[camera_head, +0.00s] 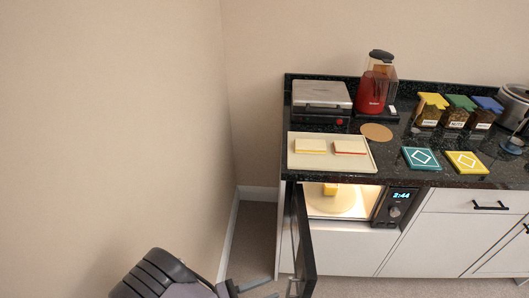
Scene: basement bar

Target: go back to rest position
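My gripper (252,288) shows only in part at the bottom edge, to the left of the open microwave door; the frame cuts it off, so I cannot tell whether it is open or shut. My dark and purple arm link is at the bottom left. The microwave door (304,240) stands wide open towards me. The built-in microwave (394,208) is lit inside, and its display reads 2:44. A yellow block-like item (331,189) sits on the round turntable (330,204) inside.
The dark counter (388,154) carries a cream tray (332,166) with two sandwich-like items, a grill (321,101), a red blender (374,88), a cork mat (376,131), teal (421,158) and yellow (466,162) tiles, and jars (454,117). A wall (110,120) bounds the left; some floor (255,235) is clear.

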